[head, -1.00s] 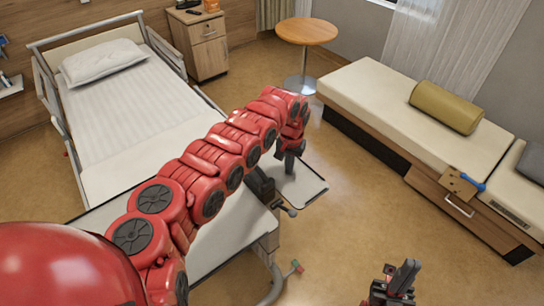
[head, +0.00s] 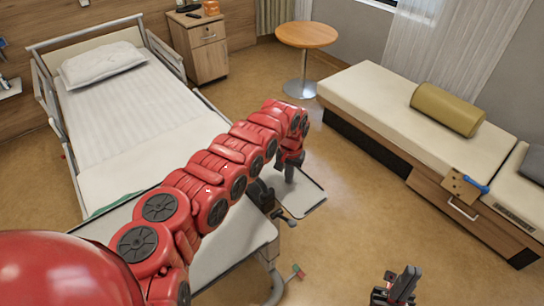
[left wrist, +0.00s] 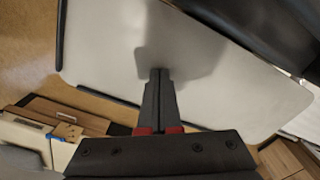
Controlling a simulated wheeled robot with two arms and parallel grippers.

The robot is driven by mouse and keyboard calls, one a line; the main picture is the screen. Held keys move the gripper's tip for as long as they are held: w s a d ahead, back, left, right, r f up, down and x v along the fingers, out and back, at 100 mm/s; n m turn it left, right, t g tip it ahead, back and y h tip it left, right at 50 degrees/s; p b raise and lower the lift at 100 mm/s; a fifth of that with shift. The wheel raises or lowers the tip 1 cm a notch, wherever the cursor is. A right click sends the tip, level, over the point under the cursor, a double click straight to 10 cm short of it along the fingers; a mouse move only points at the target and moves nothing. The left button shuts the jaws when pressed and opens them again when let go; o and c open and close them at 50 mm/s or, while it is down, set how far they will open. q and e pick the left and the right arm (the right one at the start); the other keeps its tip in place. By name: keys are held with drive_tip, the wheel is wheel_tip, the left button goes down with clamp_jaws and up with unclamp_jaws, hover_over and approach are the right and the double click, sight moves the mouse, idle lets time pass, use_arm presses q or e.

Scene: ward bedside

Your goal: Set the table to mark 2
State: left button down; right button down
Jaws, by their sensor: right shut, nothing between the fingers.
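The overbed table's pale main top (head: 235,248) spans the foot of the bed, partly hidden by my left arm. A smaller grey side leaf (head: 312,200) with a dark rim joins its right end. A dark bracket with a lever (head: 285,218) sits between them. My left gripper (head: 289,174) points down over the side leaf; contact is not clear. In the left wrist view its fingers (left wrist: 158,78) are together, empty, over a pale panel (left wrist: 105,45). My right gripper (head: 405,282) is shut and empty, low over the floor, apart from the table. No numbered marks are legible.
The bed (head: 135,110) lies behind the table. A knob with red and green (head: 299,271) shows below the table. A couch (head: 375,100) with a wooden plate and blue handle (head: 475,183) stands right. A round table (head: 306,34) stands behind. Floor between is clear.

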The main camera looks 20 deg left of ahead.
use_arm(q)
drive_tip(key=shift+s+f+b, duration=0.15)
drive_tip(key=shift+f+b, duration=2.3)
drive_tip(key=shift+f, duration=1.35)
drive_tip(key=shift+r, duration=0.1)
drive_tip(key=shift+r+p, duration=0.45)
wheel_tip(320, 180, up, 8)
drive_tip(key=p, duration=0.7)
drive_tip(key=shift+r, duration=0.25)
drive_tip(key=shift+f, duration=0.1)
